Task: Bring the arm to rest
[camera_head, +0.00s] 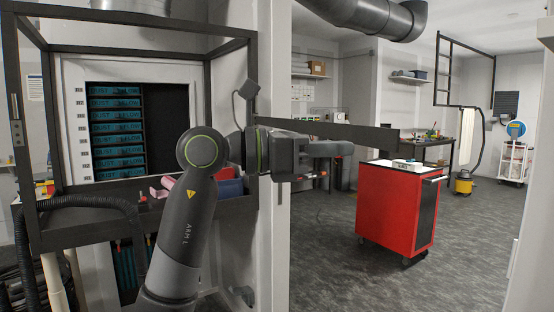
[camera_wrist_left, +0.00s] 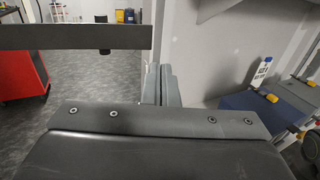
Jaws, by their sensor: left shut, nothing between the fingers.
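My left arm rises from the bottom of the head view, bends at the elbow, and reaches right across the bench's edge. My left gripper (camera_head: 302,172) is at the end of that arm, in front of the white wall's edge and left of the red cart. In the left wrist view its two grey fingers (camera_wrist_left: 163,85) lie together, shut and empty. The fingers touch nothing that I can see. My right gripper is in neither view.
A dark horizontal bar (camera_head: 350,133) runs close beside the left gripper; a bar also crosses the left wrist view (camera_wrist_left: 75,37). The red cart (camera_head: 396,208) stands on open grey floor.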

